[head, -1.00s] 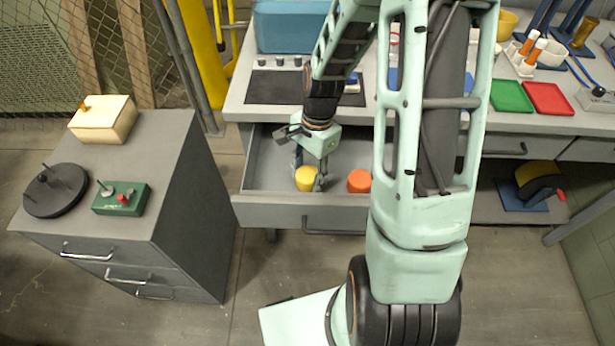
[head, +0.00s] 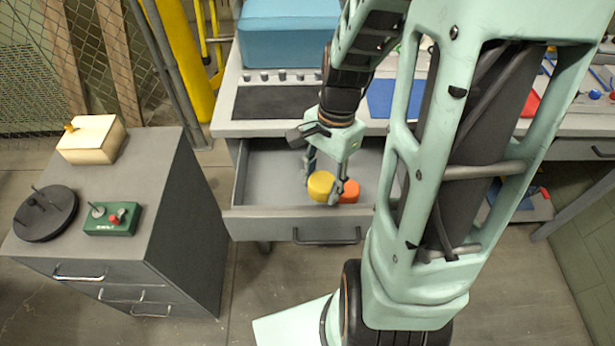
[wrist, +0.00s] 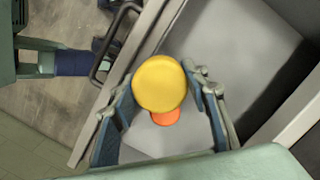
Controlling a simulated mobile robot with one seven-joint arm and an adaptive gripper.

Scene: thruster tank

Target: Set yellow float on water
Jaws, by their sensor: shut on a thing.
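The yellow float (head: 320,186) is a short yellow cylinder held between the fingers of my gripper (head: 325,182), above the open drawer. In the wrist view the yellow float (wrist: 159,84) sits between the two fingertips of my gripper (wrist: 164,82), which is shut on it. An orange float (head: 350,191) is in the drawer below and just right of the yellow one; in the wrist view the orange float (wrist: 165,117) is partly hidden behind it. The blue tank (head: 290,32) stands on the bench behind the drawer. Its water surface cannot be made out.
The open grey drawer (head: 262,180) juts out below the bench. A dark panel (head: 275,102) with knobs lies in front of the tank. A grey cabinet (head: 150,185) at left carries a green control box (head: 112,219), a cream box and a black disc.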

